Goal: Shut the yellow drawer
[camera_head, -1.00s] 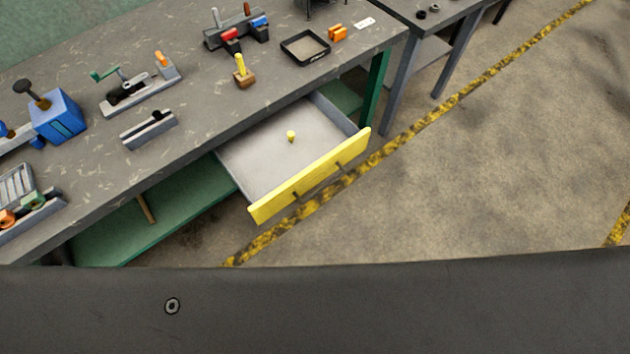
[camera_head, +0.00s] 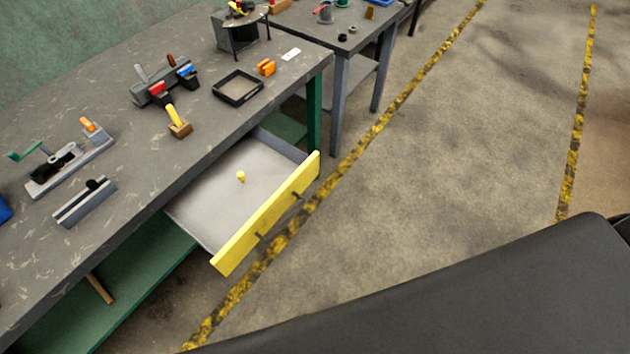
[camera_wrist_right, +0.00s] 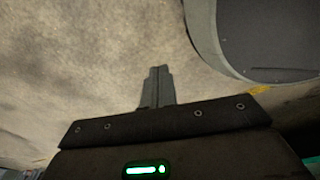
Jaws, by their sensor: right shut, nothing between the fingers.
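The yellow drawer (camera_head: 266,216) stands pulled out from under the grey workbench in the head view. Its yellow front carries a dark handle (camera_head: 280,217). A small yellow knob-like piece (camera_head: 241,177) lies inside on the grey drawer floor. My right gripper (camera_wrist_right: 158,75) shows in the right wrist view, its fingers together and empty, over bare concrete floor. It is not in the head view, and the drawer cannot be made out in the wrist view. My left gripper is in neither view.
The workbench (camera_head: 130,85) bears a black tray (camera_head: 238,88), a wooden-based yellow-handled tool (camera_head: 178,122) and several clamps. A green shelf (camera_head: 140,275) lies below. A second table (camera_head: 345,40) stands behind. The floor (camera_head: 430,150) in front of the drawer is clear.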

